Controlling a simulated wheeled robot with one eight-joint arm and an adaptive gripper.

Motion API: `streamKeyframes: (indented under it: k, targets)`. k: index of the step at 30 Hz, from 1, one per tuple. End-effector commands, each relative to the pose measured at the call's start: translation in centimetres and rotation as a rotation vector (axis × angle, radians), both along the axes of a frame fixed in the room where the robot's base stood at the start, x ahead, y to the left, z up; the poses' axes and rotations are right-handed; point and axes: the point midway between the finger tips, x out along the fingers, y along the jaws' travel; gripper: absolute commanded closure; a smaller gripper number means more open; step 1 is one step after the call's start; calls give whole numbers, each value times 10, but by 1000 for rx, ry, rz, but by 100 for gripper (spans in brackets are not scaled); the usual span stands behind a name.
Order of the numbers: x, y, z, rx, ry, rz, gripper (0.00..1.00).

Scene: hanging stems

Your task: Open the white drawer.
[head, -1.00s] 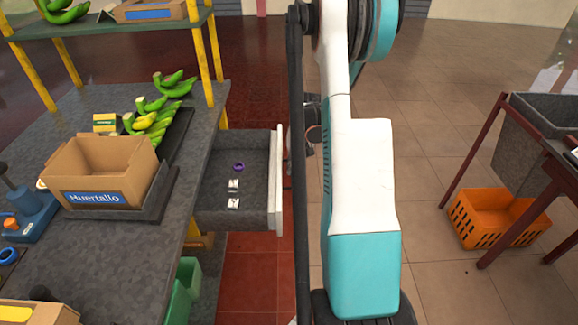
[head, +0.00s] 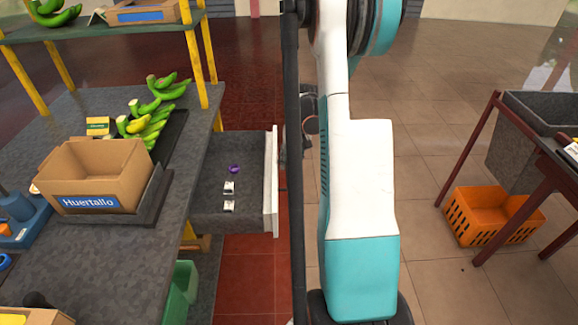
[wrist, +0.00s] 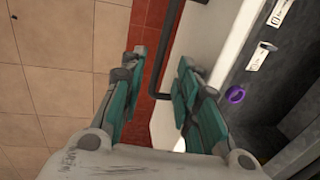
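The white drawer (head: 272,185) is pulled out from under the grey worktop, its grey interior open to view. Inside lie a purple ring (head: 234,169) and two small white labelled items (head: 229,187). In the wrist view the white drawer front (wrist: 212,40) runs beside my gripper (wrist: 155,100), with a dark bar handle (wrist: 169,50) on its outer side. My gripper's green-padded fingers are apart, and the handle's lower end shows between them. I cannot tell whether they touch it. In the head view my arm mostly hides the gripper.
The worktop (head: 110,245) on the left carries a cardboard box (head: 92,170) and green bananas (head: 150,118). An orange crate (head: 495,215) sits on the floor at right by a red-legged table. Tiled floor between is clear.

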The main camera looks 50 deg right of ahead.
Motion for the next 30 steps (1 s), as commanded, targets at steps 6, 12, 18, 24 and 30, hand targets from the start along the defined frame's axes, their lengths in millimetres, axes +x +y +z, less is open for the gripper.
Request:
streamKeyframes:
  k: [6,12,18,24,30]
  targets:
    - [-7,-6,46,0,0,-2,70]
    - [-11,-10,75,0,0,-1,70]
    - [-12,-11,86,0,0,0,70]
    - [-12,-11,87,0,0,0,70]
    - [-12,-11,87,0,0,0,70]
